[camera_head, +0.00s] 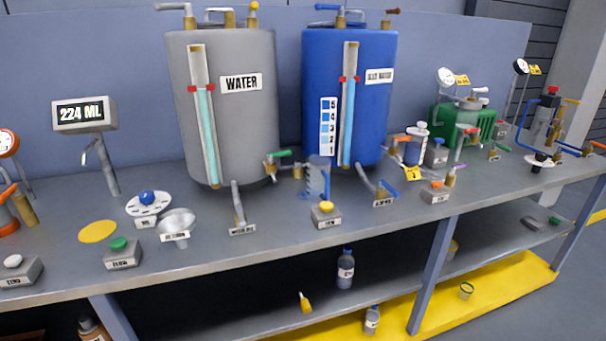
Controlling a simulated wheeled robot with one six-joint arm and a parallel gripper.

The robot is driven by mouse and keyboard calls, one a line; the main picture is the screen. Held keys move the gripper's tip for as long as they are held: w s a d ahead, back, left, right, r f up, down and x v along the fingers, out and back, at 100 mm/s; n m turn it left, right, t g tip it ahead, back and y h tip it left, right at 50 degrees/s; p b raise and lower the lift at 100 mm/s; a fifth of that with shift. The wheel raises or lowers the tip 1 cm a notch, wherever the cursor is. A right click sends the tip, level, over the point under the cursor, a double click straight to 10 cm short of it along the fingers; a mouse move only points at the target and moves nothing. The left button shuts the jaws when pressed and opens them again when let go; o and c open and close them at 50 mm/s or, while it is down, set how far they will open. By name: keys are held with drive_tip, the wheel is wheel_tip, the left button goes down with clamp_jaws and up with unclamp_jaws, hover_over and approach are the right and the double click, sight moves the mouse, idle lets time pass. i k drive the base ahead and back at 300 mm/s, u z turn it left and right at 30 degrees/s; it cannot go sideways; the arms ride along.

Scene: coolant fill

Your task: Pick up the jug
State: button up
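I cannot make out for certain which thing is the jug. A small clear bluish vessel (318,178) stands upright on the bench in front of the blue tank, behind a box with a yellow button; it may be the jug, but it is too small to tell. My gripper is not in view.
The grey bench (290,232) carries a grey WATER tank (232,125), a blue tank (378,110), a funnel (177,224), a 224 ML display (84,115) and several button boxes. Bottles (345,272) stand on the shelf below. Taps and pipes crowd the right side.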

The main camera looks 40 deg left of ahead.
sight(317, 167)
drive_tip(key=u, duration=0.7)
drive_tip(key=i, duration=0.85)
drive_tip(key=u, duration=0.85)
